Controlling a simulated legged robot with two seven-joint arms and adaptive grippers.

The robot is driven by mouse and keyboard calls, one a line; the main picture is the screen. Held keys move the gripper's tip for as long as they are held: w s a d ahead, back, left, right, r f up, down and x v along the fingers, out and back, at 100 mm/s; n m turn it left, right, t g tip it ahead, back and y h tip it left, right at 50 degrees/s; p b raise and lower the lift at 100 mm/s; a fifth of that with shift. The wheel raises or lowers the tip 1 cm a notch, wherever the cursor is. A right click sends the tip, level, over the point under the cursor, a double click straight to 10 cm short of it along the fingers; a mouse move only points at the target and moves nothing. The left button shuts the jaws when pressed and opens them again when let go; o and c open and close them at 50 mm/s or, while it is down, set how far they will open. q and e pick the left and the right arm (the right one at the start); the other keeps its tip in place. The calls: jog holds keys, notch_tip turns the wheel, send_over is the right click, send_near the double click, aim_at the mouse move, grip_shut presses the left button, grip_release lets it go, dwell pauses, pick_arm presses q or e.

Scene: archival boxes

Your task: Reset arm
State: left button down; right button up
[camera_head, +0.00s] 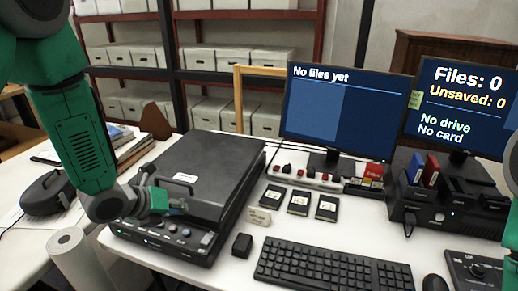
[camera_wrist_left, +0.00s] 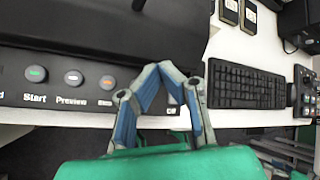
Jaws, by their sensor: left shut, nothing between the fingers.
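My left arm comes in from the left in the head view. Its gripper (camera_head: 170,203) is over the front edge of a black flatbed scanner (camera_head: 212,150) with its lid down. In the left wrist view the same gripper (camera_wrist_left: 160,68) has its fingertips together, with nothing between them, in front of the scanner's button panel (camera_wrist_left: 55,90). Buttons marked Start and Preview show there. I cannot tell whether the fingers touch the panel. Of my right arm only a green part shows at the right edge of the head view; its gripper is out of view.
A keyboard (camera_head: 330,268), a small black block (camera_head: 242,245) and several black cards lie right of the scanner. Two monitors (camera_head: 340,115) stand behind, the right one above a black dock (camera_head: 450,205). A paper roll (camera_head: 75,262) stands at front left. Shelves of white boxes line the back.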

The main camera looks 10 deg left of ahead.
aim_at(186, 254)
pick_arm(q)
jog(key=s+f+n, duration=0.2)
jog(key=n, duration=0.1)
jog(key=s+f+n+g, duration=0.1)
jog(key=s+f+n, duration=0.1)
jog(key=f, duration=0.1)
jog(key=s+d+f+n+g+y, duration=0.1)
jog(key=s+f+n, duration=0.1)
jog(key=s+n, duration=0.1)
jog(key=shift+f+n, duration=0.3)
jog(key=shift+f, duration=0.05)
jog(key=s+d+f+n+g+y, duration=0.1)
jog(key=s+f+n+g, duration=0.2)
jog(key=s+n, duration=0.8)
jog(key=s+d+f+n+g+y, duration=0.1)
jog(key=s+f+n+g, duration=0.1)
jog(key=s+f+n, duration=0.6)
jog(key=s+n, duration=0.3)
jog(key=shift+s+d+g+y+b, duration=0.3)
jog(key=shift+s+g+b, duration=0.05)
jog(key=shift+s+g, duration=0.05)
jog(key=shift+f, duration=0.1)
jog(key=shift+w+a, duration=0.1)
